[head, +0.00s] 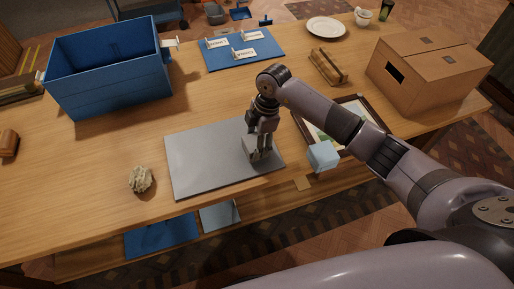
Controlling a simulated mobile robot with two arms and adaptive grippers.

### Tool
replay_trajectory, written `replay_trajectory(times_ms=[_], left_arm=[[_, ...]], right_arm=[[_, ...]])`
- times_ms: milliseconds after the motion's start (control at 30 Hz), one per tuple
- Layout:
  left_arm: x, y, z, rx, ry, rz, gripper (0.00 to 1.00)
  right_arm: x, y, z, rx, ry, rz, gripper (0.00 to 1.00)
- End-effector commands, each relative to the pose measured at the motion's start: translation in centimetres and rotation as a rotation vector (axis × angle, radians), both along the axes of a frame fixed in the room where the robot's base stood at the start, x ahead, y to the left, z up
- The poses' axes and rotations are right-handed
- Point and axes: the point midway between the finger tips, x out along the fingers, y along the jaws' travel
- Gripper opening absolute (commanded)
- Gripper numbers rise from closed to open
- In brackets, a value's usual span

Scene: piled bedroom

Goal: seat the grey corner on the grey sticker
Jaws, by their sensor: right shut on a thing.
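My right gripper (261,157) points down over the right part of a grey mat (205,165) on the wooden table. It is shut on a small grey piece, taken to be the grey corner, which the fingers mostly hide. The piece is low, close to the mat; I cannot tell whether it touches it. I cannot make out a grey sticker apart from the mat's own grey surface. My left gripper is not in view.
A rock (140,179) lies left of the mat. A light blue block (323,155) and a picture frame (371,112) are at right, partly behind my arm. A blue bin (110,88), blue labelled mat (270,47), wooden holder (328,68), plate (326,27) and cardboard box (425,85) stand farther back.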

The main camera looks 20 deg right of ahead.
Motion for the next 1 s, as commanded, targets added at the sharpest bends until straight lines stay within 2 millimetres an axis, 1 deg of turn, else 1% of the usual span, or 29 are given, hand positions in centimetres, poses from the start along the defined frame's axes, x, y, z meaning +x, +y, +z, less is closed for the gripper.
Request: replay_trajectory(times_ms=[1000], left_arm=[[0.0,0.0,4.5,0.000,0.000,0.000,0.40]], right_arm=[[0.0,0.0,5.1,0.000,-0.001,0.000,0.19]])
